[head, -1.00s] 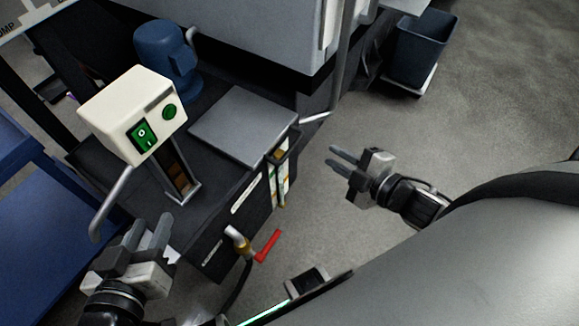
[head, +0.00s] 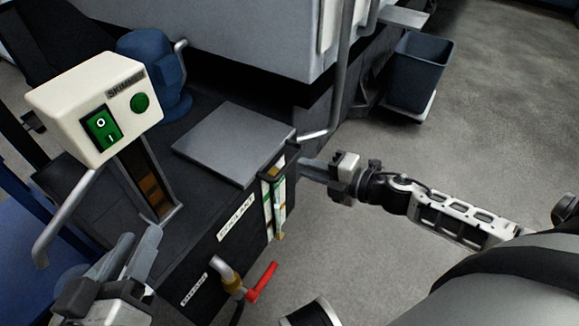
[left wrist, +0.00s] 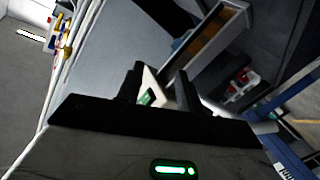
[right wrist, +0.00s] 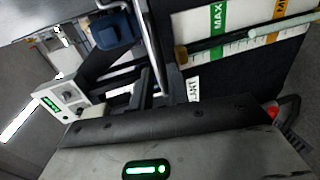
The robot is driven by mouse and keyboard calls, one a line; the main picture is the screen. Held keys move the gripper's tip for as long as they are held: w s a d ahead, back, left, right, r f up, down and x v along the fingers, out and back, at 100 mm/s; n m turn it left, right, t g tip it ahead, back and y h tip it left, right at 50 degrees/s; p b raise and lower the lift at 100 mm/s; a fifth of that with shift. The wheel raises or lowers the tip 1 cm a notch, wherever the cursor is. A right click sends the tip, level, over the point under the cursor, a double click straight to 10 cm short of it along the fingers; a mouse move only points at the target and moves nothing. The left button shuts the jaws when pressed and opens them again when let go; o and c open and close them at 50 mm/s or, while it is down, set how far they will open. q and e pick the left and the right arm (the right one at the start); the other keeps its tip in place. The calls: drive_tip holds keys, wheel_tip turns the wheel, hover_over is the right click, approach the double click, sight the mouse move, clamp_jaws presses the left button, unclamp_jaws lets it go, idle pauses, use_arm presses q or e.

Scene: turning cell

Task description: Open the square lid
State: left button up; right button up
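The square lid (head: 237,143) is a flat grey plate lying level on the dark coolant tank (head: 190,240). A bent metal bar (head: 316,134) sticks out by its right corner; the bar seems to rise in front of the fingers in the right wrist view (right wrist: 154,42). My right gripper (head: 308,168) is at the tank's right side, just below that corner, near the level gauge. Its fingers look apart and empty; contact with the bar cannot be told. My left gripper (head: 140,245) is open and empty over the tank's front left, away from the lid.
A white switch box (head: 95,108) on a post stands left of the lid. A blue pump (head: 152,72) is behind it, and the machine body (head: 230,35) overhangs the back. A red-handled valve (head: 262,282) juts from the tank front. Floor to the right is clear up to a bin (head: 418,75).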

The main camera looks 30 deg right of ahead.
sight(289, 161)
drive_tip(key=b+x, duration=0.1)
drive_tip(key=x, duration=0.4)
drive_tip(key=shift+w+a+f, duration=0.1)
drive_tip(key=shift+w+a, duration=0.05)
drive_tip(key=shift+w, duration=0.15)
clamp_jaws()
